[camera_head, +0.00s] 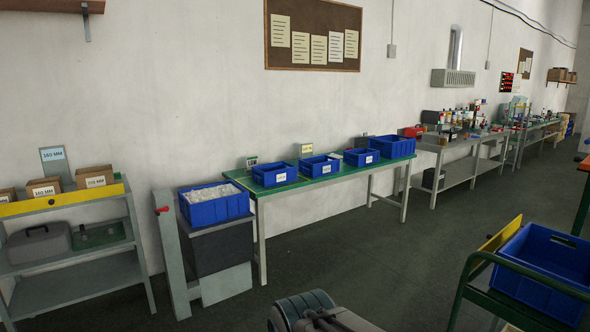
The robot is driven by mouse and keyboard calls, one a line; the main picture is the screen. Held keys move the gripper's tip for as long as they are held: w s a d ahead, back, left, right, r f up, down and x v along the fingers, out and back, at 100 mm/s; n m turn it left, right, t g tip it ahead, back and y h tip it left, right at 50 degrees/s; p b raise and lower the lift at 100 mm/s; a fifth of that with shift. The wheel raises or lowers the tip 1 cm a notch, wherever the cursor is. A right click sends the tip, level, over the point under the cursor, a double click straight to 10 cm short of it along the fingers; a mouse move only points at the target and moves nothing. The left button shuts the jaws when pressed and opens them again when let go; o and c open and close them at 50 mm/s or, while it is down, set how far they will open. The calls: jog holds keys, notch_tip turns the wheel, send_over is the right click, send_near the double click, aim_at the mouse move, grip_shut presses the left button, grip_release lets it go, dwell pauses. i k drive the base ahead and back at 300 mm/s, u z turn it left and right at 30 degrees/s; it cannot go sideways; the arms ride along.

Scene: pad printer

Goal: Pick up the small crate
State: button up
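Several small blue crates stand in a row on the green-topped table. The left small crate (274,175) has a white label on its front. The middle small crate (319,167) and the right small crate (361,158) look much alike, each with a label. I cannot tell which one the task means. A larger blue crate (392,147) stands at the table's far right end. A grey part of my arm shows at the bottom centre, well short of the table. My gripper's fingers are not in view.
The green-topped table (330,182) stands along the wall. A blue crate of white pieces (215,210) sits on a stand left of it. A green-framed cart with a large blue crate (540,287) is at the lower right. The floor (385,255) between is clear.

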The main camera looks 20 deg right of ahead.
aim_at(274, 173)
jog(key=z, duration=0.3)
jog(key=i, duration=0.6)
jog(key=z, duration=0.9)
jog(key=i, duration=1.95)
jog(key=z, duration=0.35)
jog(key=i, duration=1.8)
jog(key=u, duration=0.9)
jog(key=i, duration=1.15)
jog(key=u, duration=1.3)
jog(key=i, duration=0.6)
jog(key=u, duration=0.35)
